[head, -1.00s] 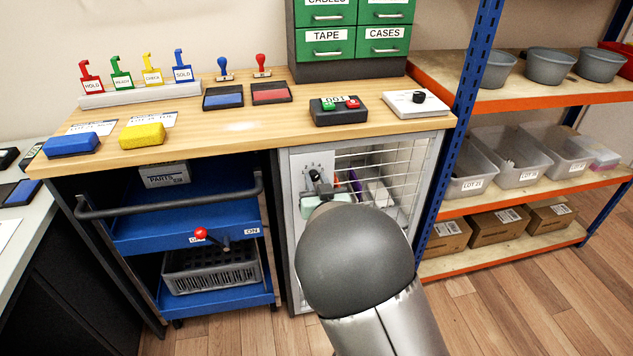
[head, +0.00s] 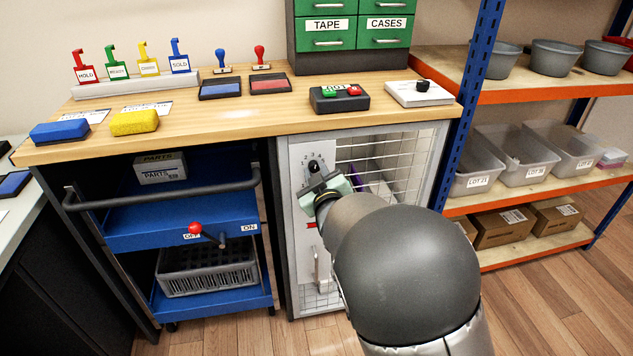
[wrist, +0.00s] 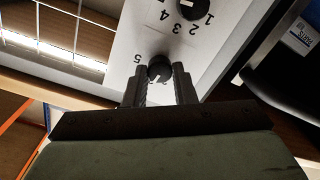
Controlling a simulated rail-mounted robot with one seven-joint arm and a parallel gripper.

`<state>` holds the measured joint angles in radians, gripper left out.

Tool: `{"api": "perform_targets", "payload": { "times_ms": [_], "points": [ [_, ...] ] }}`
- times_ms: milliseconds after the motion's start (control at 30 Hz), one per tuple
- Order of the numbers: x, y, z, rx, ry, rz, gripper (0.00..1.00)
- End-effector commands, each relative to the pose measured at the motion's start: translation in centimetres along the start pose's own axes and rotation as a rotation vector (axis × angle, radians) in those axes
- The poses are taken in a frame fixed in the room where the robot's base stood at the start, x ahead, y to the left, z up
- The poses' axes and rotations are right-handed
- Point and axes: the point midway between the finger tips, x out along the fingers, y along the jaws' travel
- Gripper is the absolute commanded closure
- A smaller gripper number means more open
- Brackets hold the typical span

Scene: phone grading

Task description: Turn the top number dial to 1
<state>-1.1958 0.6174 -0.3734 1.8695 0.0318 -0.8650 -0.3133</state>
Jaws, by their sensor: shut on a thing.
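The top number dial (head: 314,165) is a small black knob high on the white panel (head: 301,235) of the cabinet under the bench. Numbers show above it in the head view. My gripper (head: 317,176) is at this dial from below and in front, tilted. In the wrist view the fingers of my gripper (wrist: 160,76) are shut on the round dark dial (wrist: 158,66), one on each side. A 5 is printed beside it. The dial's pointer is hidden, so its setting cannot be told. A lower dial (wrist: 187,8) with 1 to 4 around it shows at the wrist view's edge.
A wire-mesh front (head: 392,165) is right of the panel. A white handle (head: 320,268) is lower on the panel. A blue cart (head: 185,243) stands left. The bench top (head: 220,120) overhangs the panel. A blue shelf post (head: 469,110) stands right.

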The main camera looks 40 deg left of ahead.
Motion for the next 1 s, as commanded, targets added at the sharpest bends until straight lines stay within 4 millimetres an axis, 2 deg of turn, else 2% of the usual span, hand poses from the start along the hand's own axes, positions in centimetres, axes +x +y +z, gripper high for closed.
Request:
{"api": "perform_targets", "payload": {
  "times_ms": [1000],
  "points": [
    [0.04, -0.28, 0.08, -0.965, -0.021, 0.004, 0.99]
  ]
}}
